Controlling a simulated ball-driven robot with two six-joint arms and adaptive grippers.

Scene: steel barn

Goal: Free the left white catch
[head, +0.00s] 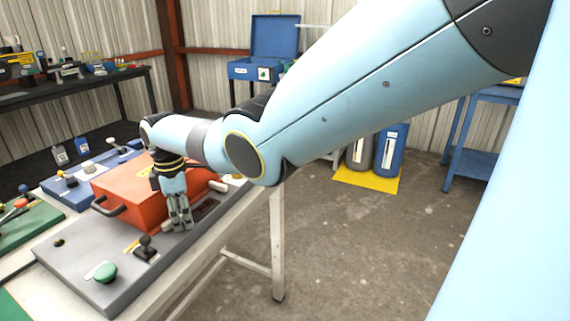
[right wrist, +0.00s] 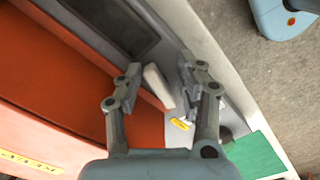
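The orange case (head: 128,190) lies closed on a grey board (head: 75,262), with a dark handle on its left side. My right gripper (head: 180,222) points down at the case's front edge. In the right wrist view, my right gripper (right wrist: 160,80) is open, with a white catch (right wrist: 157,85) standing between its fingers. The catch looks closer to the left finger; I cannot tell whether they touch. Another white catch (head: 218,186) shows on the case's front right in the head view. The catch at the gripper is hidden in the head view. My left gripper is not in view.
A green knob (head: 105,272) and a black knob (head: 146,247) stand on the board, left of my right gripper. A blue board (head: 68,192) with small fittings lies behind the case, and a green board (head: 28,228) lies left.

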